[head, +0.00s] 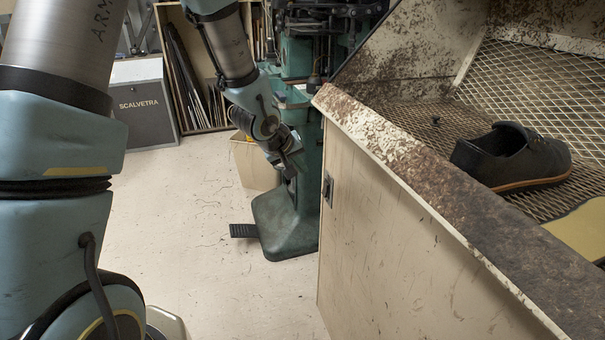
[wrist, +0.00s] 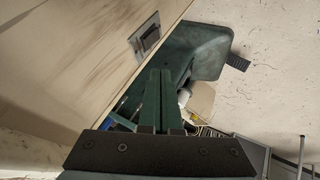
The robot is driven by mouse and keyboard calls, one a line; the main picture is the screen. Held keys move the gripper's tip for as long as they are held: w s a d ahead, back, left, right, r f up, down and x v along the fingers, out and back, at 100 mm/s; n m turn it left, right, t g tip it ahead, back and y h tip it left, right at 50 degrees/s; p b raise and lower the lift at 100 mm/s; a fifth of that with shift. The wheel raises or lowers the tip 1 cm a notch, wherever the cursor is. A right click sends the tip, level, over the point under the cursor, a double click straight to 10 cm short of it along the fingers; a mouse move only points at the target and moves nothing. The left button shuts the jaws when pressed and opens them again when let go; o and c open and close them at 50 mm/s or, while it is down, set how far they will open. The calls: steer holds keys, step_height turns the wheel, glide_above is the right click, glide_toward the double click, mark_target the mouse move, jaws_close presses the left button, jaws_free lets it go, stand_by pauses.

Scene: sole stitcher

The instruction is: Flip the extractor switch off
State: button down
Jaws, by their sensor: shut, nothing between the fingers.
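The extractor switch (head: 328,189) is a small dark rocker in a metal plate on the pale side panel of the extractor cabinet, near its left edge. It also shows in the wrist view (wrist: 146,37), above and slightly left of my fingertips. I cannot tell which way the rocker is tipped. My gripper (head: 290,172) is to the left of the switch in the head view, apart from it. In the wrist view the two green fingers of my gripper (wrist: 159,72) are together and empty, below the switch plate and not visibly touching it.
The cabinet (head: 420,255) has a worn, speckled rim; a dark shoe (head: 515,157) rests on its mesh. A green machine base (head: 287,222) with a black pedal (head: 243,231) stands behind my gripper. A grey SCALVETRA case (head: 142,103) stands at back left. The floor between is clear.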

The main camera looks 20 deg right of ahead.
steer(key=shift+d+v, duration=0.25)
steer(key=shift+v, duration=1.15)
steer(key=shift+s+r, duration=0.1)
steer(key=shift+r, duration=0.05)
steer(key=w+a+r+n+y+p, duration=0.1)
steer(key=a+r+y+p, duration=0.25)
steer(key=a, duration=0.75)
steer(key=w+a+r+y+p, duration=0.1)
steer(key=a+r+y+p, duration=0.3)
steer(key=a, duration=0.7)
steer(key=s+a+r+g+p, duration=0.1)
steer(key=s+a+r, duration=0.2)
steer(key=a, duration=0.3)
steer(key=s+a+r+g+h+p, duration=0.1)
steer(key=s+a+r+p, duration=0.1)
steer(key=s+a, duration=0.3)
steer(key=shift+s+a+r+n+g, duration=0.3)
steer(key=shift+a+r+n, duration=0.15)
steer(key=shift+a, duration=0.1)
